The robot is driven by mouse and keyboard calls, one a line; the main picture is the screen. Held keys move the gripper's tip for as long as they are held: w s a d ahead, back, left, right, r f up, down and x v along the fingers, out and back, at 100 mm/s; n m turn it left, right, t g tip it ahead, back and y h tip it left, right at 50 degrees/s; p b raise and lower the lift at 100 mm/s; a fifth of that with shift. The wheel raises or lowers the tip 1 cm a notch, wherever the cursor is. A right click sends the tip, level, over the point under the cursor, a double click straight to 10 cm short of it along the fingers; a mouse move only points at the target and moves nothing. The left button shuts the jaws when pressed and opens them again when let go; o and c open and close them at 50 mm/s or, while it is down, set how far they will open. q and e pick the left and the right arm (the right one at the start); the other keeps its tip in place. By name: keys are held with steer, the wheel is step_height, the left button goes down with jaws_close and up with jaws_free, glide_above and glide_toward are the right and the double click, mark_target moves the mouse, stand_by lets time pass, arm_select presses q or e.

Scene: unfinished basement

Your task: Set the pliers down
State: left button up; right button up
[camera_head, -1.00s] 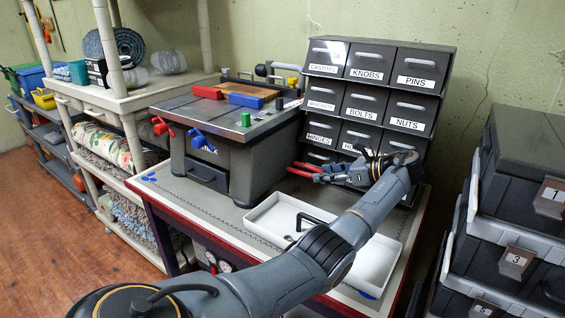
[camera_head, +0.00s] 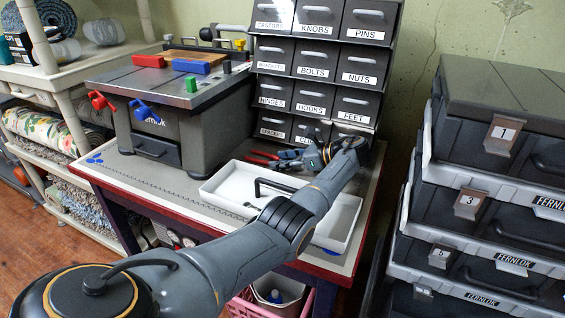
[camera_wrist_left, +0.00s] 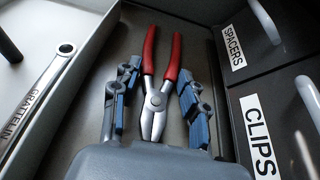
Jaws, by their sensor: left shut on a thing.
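The pliers (camera_wrist_left: 155,112) have red handles and a grey metal head. In the left wrist view they lie between the blue-padded fingers of my left gripper (camera_wrist_left: 157,90), handles pointing away and jaws toward the palm. In the head view their red handles (camera_head: 262,157) show just left of my left gripper (camera_head: 297,158), low in front of the bottom drawers. The gripper is shut on the pliers, over the strip of workbench top (camera_head: 165,189) between the white tray and the drawer cabinet. I cannot tell whether the pliers touch the surface. My right gripper is not in view.
A white tray (camera_head: 222,187) with a wrench (camera_wrist_left: 38,95) lies beside the gripper. The labelled drawer cabinet (camera_head: 314,72) stands close behind. A grey portable workbench unit (camera_head: 165,125) stands left. Stacked black cases (camera_head: 480,140) stand right of the table.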

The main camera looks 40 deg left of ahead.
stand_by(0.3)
arm_select(q)
steer(key=o, duration=1)
steer(key=shift+f, duration=0.1)
steer(key=shift+c, duration=0.2)
steer(key=o, duration=0.4)
steer(key=shift+c, duration=0.2)
